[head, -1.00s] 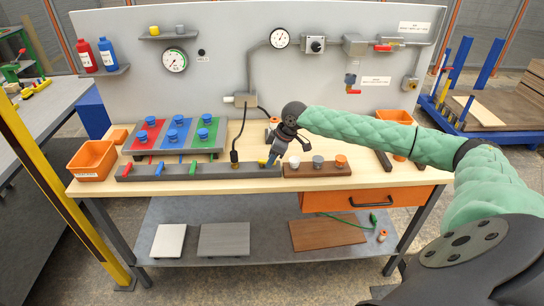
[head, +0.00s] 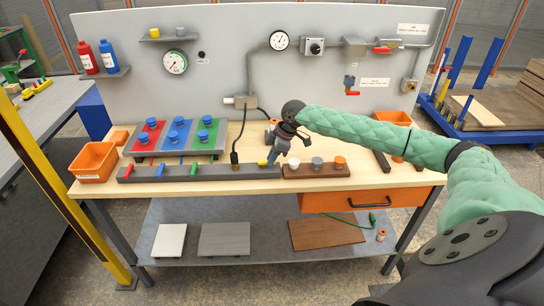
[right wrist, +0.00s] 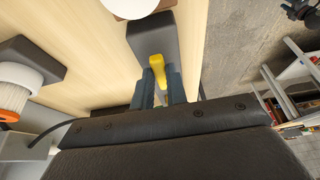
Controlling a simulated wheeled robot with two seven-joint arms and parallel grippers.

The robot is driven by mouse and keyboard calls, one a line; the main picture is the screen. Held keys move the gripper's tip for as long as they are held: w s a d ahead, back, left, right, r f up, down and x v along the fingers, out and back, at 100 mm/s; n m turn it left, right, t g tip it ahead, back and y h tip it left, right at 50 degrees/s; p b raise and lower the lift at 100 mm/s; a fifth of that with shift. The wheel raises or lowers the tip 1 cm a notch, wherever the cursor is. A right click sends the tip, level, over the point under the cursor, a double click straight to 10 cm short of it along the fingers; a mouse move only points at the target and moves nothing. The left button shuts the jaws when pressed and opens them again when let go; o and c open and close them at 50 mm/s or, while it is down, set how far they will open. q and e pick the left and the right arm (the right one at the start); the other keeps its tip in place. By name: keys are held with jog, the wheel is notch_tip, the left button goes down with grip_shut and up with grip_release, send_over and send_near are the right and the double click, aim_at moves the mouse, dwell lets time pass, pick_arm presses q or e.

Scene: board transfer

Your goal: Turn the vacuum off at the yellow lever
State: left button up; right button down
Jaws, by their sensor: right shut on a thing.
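The yellow lever (head: 262,163) sits at the right end of the long dark grey bar (head: 215,172) on the workbench. In the right wrist view the yellow lever (right wrist: 157,68) stands between the two dark fingers of my right gripper (right wrist: 160,88), which is shut on it. In the head view my right gripper (head: 270,160) reaches down to the lever from the upper right and hides part of it. Red, blue and green levers sit further left on the same bar. My left gripper is not in view.
A brown block (head: 316,171) with white, grey and orange knobs stands just right of the lever. A tray (head: 147,152) with coloured panels and blue knobs lies behind the bar. A black cable (head: 236,140) drops to the bar. An orange bin (head: 93,162) stands at the left.

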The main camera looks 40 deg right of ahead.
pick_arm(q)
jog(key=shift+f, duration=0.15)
pick_arm(e)
jog(key=c, duration=1.4)
grip_release()
jog(key=shift+d, duration=0.1)
